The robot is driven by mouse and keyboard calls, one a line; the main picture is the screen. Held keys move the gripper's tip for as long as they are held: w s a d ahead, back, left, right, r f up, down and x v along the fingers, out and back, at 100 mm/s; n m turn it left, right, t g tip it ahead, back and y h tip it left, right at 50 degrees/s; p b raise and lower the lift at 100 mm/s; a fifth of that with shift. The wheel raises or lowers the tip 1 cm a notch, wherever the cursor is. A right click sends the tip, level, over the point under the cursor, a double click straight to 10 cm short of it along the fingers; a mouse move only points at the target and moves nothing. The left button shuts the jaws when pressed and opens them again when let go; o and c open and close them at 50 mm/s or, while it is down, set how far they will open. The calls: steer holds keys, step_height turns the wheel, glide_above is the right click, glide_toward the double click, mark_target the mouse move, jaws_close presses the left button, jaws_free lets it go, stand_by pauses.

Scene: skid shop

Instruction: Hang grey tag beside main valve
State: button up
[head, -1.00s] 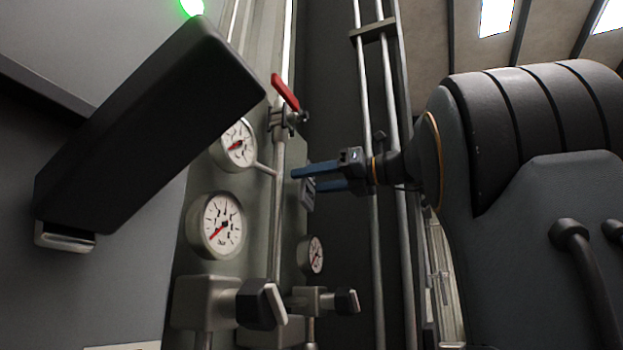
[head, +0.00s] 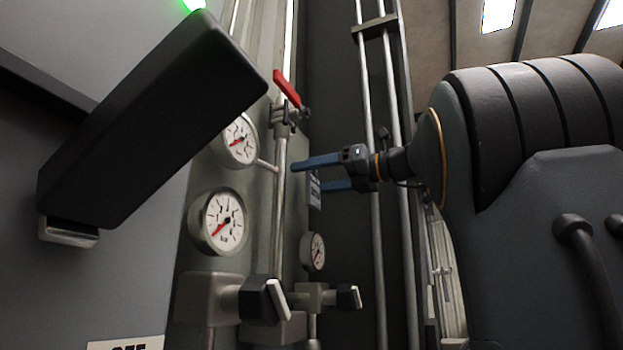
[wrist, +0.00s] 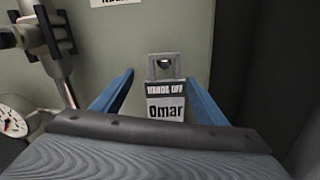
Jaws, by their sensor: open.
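The grey tag (wrist: 165,113) shows in the wrist view with a dark header band and the name "Omar". It hangs upright below a small metal fitting with a dark hole (wrist: 164,66) on the panel; exactly how its top is held is unclear. In the head view the tag (head: 314,190) is small, right of the vertical pipe. My gripper (wrist: 159,77) is open, with one blue finger on each side of the tag and gaps between. It also shows in the head view (head: 306,175). A red-handled valve (head: 287,90) is up and left of the gripper; no readable label names it.
Several gauges, one at the left (head: 222,222), and black-knobbed valves (head: 262,300) sit on the panel. Vertical rails (head: 372,220) stand near my wrist. A pipe and valve (wrist: 52,45) are left of the gripper, and a partly cut-off label (wrist: 115,2) is above.

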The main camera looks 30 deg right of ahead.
steer(key=b+v, duration=0.1)
steer(key=v, duration=0.6)
steer(key=shift+s+d+b, duration=0.2)
steer(key=shift+s+b, duration=0.1)
steer(key=shift+b, duration=0.05)
steer(key=shift+a, duration=0.1)
